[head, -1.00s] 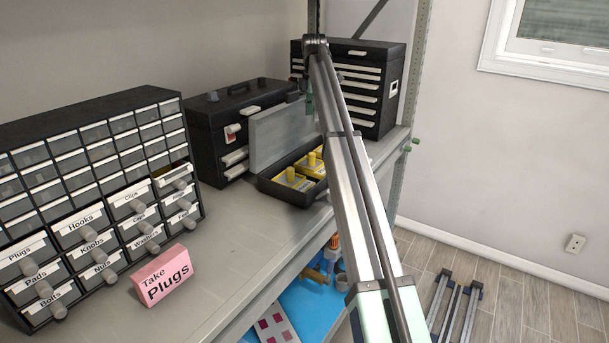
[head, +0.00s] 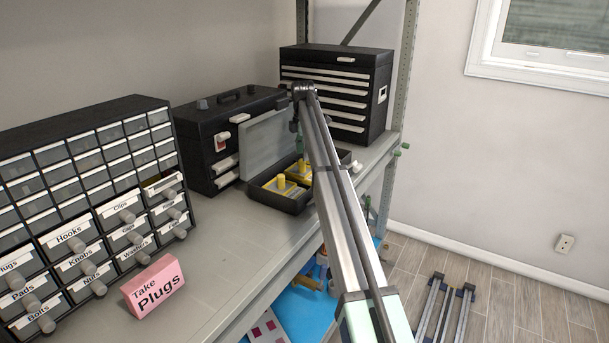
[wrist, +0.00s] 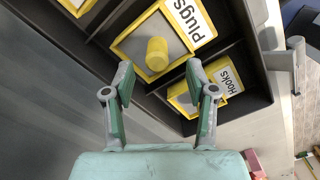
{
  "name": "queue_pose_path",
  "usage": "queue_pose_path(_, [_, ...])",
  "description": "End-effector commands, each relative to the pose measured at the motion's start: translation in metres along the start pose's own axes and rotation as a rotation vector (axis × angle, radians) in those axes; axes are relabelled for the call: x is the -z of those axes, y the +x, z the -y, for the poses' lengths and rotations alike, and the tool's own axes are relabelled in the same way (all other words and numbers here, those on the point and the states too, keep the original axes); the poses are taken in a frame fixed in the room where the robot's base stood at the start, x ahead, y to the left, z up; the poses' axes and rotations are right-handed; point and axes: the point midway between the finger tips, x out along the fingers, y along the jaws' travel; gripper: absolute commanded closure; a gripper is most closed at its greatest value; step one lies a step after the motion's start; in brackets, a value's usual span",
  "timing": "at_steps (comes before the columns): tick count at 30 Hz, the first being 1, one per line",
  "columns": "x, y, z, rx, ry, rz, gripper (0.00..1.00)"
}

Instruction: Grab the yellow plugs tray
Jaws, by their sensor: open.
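The yellow plugs tray (wrist: 140,40) sits in the open black case, with a yellow frame, a grey inside, a "Plugs" label and a yellow round knob (wrist: 157,54). My gripper (wrist: 160,78) is open and empty. Its fingertips are just short of the knob in the picture, one toward each side; contact does not show. A yellow tray labelled "Hooks" (wrist: 205,85) lies beside it, partly behind the right finger. In the head view the black case (head: 290,207) holds yellow trays with knobs; my arm hides part of it, and the labels cannot be read.
The case's grey lid (head: 268,145) stands raised behind the trays. Black toolboxes (head: 205,150) stand behind and at the far right end of the shelf. A drawer cabinet (head: 90,150) and a pink "Take Plugs" sign (head: 153,285) stand at left. The shelf front between is clear.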

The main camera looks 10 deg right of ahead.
Motion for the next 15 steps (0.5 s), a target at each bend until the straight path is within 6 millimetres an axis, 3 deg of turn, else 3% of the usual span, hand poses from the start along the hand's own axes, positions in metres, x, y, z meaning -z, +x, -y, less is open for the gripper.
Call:
queue_pose_path(9, [0.001, 0.037, -0.002, 0.002, 0.000, -0.001, 0.43])
queue_pose_path(15, [0.001, 0.049, -0.003, 0.000, 0.000, 0.000, 0.43])
